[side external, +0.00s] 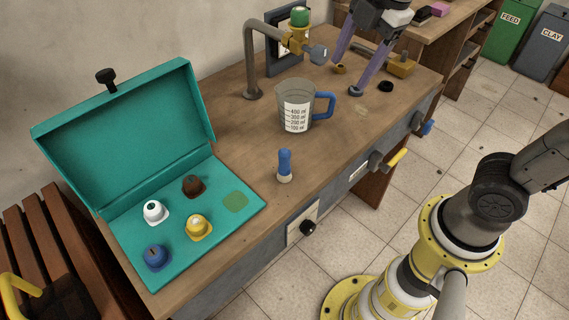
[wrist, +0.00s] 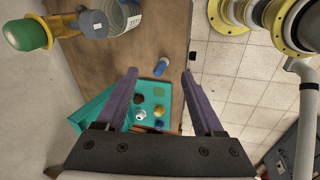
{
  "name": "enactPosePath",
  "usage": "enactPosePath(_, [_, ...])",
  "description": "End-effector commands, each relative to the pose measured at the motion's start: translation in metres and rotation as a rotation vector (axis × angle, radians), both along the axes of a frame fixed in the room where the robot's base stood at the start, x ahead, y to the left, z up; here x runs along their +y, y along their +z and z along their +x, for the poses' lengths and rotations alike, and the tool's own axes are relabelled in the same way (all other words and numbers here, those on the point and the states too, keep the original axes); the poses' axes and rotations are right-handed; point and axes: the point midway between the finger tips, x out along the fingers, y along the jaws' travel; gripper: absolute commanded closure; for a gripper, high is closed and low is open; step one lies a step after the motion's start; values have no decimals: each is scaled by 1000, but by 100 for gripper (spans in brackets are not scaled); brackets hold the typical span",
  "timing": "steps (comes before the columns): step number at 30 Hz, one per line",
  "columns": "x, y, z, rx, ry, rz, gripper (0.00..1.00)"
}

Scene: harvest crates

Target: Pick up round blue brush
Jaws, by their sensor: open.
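The round blue brush (side external: 284,162), with a blue handle and a pale lower end, stands upright on the wooden table in front of the measuring jug. In the wrist view the blue brush (wrist: 160,67) shows beyond and between my fingertips, well apart from them. My gripper (side external: 347,72) is open and empty, with two purple fingers pointing down over the far right part of the table. In the wrist view my gripper (wrist: 160,73) has its fingers spread wide.
A clear measuring jug (side external: 295,118) with a blue handle stands behind the brush. A tap (side external: 252,60) rises at the wall. An open teal case (side external: 125,235) with several coloured knobs lies at the left. Small rings lie below my gripper. The table around the brush is clear.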

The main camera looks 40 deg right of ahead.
Motion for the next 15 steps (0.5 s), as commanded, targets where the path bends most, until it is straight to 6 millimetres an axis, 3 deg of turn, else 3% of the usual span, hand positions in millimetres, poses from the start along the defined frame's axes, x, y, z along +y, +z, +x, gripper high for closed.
enactPosePath(3, [32,-22,37,84,217,-53,31])
enactPosePath(6, [57,-44,57,145,330,-77,31])
enactPosePath(10, [81,-72,69,208,381,-92,31])
enactPosePath(15, [95,-95,66,260,416,-105,31])
